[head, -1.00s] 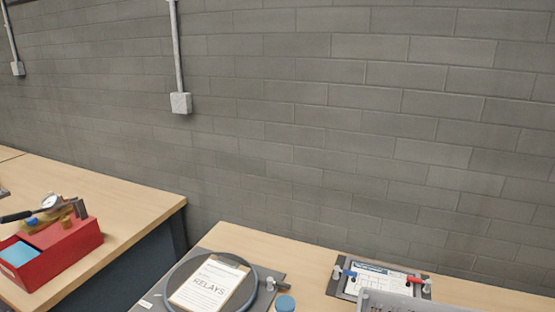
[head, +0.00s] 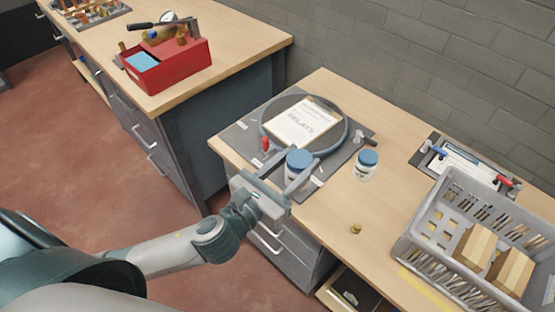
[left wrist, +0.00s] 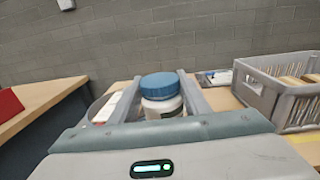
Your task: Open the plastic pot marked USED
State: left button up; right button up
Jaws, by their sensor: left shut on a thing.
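My left gripper (head: 284,172) reaches over the near left edge of the bench and is shut on a white plastic pot with a blue lid (head: 298,160). In the left wrist view this pot (left wrist: 163,106) stands upright between the two fingers, its blue lid (left wrist: 160,85) on top. A second white pot with a blue lid (head: 366,166) stands upright to the right, apart from the gripper. The writing on both pots is too small or hidden to read, so I cannot tell which is marked USED. My right gripper is not in view.
A dark mat with a grey hose loop and a RELAYS clipboard (head: 304,121) lies behind the held pot. A grey crate (head: 412,230) with boxes stands at right. A small brass piece (head: 356,229) lies in front. A red toolbox (head: 176,69) sits on the other bench.

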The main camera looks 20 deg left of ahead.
pick_arm(q)
jog(key=w+d+m+g+h, duration=0.3)
jog(key=d+m+h, duration=0.1)
jog(key=d, duration=0.4)
jog(key=shift+w+f+h, duration=0.15)
jog(key=shift+w+h, duration=0.15)
jog(key=shift+h, duration=0.6)
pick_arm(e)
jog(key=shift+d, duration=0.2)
pick_arm(q)
grip_shut()
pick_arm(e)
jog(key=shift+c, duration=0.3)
